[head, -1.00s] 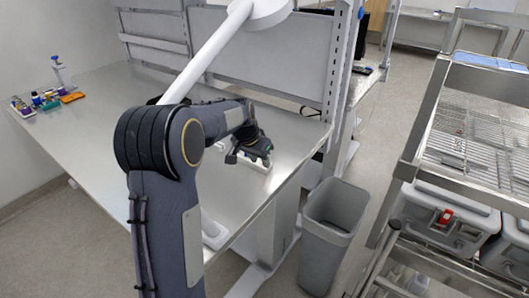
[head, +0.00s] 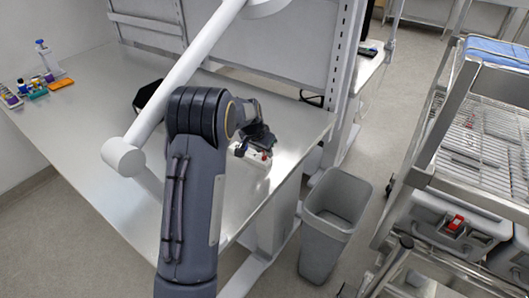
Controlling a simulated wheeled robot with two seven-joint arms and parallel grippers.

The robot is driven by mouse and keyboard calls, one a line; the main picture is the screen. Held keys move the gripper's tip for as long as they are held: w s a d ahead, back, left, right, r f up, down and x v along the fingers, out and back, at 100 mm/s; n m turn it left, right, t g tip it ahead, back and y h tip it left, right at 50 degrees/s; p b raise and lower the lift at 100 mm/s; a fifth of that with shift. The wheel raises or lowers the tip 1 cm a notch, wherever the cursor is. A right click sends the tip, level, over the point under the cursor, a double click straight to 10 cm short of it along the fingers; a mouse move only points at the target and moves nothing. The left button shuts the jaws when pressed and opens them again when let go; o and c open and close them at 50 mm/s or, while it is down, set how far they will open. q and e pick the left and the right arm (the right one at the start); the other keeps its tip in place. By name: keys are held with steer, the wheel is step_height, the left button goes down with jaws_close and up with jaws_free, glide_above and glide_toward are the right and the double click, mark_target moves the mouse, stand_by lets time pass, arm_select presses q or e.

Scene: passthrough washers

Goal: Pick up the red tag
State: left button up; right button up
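My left gripper (head: 254,150) hangs, dark, over the right part of the steel bench, close to its front right edge. A small red piece (head: 264,156) shows right at its fingertips, above a white object (head: 255,163) on the bench; it may be the red tag. The fingers are small and dark, so I cannot tell whether they are closed on it. Another red piece (head: 456,222) sits on the front of a grey bin in the cart at right, far from the gripper. My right gripper is not in view.
The steel bench (head: 90,130) is mostly clear. Small coloured bottles (head: 35,88) and a white dispenser (head: 46,62) stand at its far left. A white lamp arm (head: 190,85) crosses above it. A grey waste bin (head: 326,235) and wire-shelf cart (head: 480,135) stand right.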

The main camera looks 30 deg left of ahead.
arm_select(q)
steer(key=shift+f, duration=0.15)
jaws_close()
stand_by(0.4)
